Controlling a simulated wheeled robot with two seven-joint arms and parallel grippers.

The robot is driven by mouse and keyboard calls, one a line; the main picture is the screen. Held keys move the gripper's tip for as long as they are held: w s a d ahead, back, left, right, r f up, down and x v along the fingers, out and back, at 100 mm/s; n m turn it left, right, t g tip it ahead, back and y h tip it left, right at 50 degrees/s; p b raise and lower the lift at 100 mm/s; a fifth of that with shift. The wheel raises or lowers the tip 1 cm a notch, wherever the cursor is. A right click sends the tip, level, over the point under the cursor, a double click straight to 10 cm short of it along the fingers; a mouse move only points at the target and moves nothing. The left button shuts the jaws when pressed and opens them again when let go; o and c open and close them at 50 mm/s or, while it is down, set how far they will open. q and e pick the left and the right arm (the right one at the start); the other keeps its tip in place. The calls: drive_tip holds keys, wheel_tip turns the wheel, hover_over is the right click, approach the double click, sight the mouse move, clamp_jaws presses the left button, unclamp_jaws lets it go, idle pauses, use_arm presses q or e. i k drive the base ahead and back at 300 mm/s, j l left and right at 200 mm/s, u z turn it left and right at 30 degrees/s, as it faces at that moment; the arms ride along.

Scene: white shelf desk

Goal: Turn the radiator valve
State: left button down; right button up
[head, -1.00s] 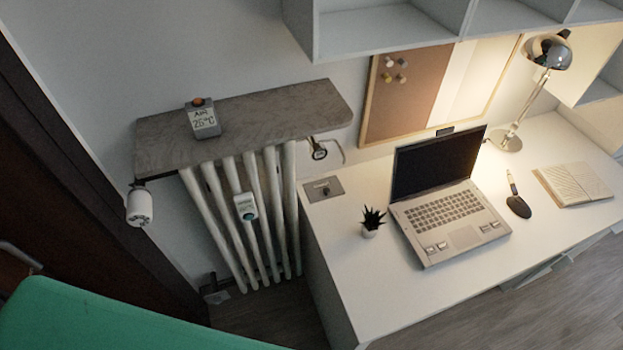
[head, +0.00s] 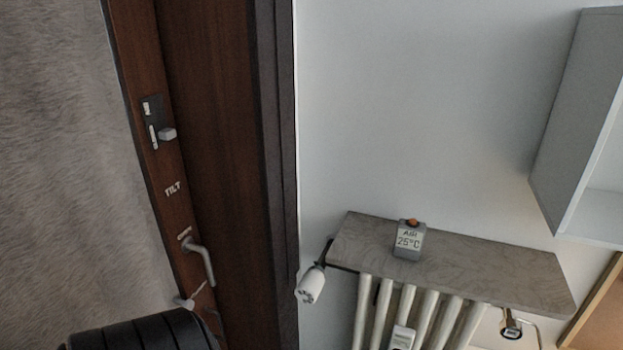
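The white radiator valve (head: 311,286) hangs from a dark fitting under the left end of the grey shelf. It tilts down and to the left and shows its end face. The radiator (head: 446,322) has several pale vertical columns below the shelf; its lower part is cut off by the frame. A small white device (head: 403,338) is on the columns, partly cut off. A round dark-rimmed gauge (head: 511,328) is near the right end of the radiator. Neither of my grippers is in view.
The grey shelf (head: 490,270) bears a small box (head: 409,240) reading AIR 25°C. A brown door (head: 215,120) with a handle (head: 200,262) stands at left. A black ribbed shape (head: 140,333) at the bottom left is unclear. A wall cabinet (head: 585,130) is at right.

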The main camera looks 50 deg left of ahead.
sight(308, 291)
drive_tip(key=u, duration=0.4)
drive_tip(key=j+u, duration=0.1)
drive_tip(key=u, duration=0.25)
drive_tip(key=j+u, duration=0.1)
drive_tip(key=u, duration=0.3)
drive_tip(key=j+u, duration=0.1)
drive_tip(key=u, duration=0.25)
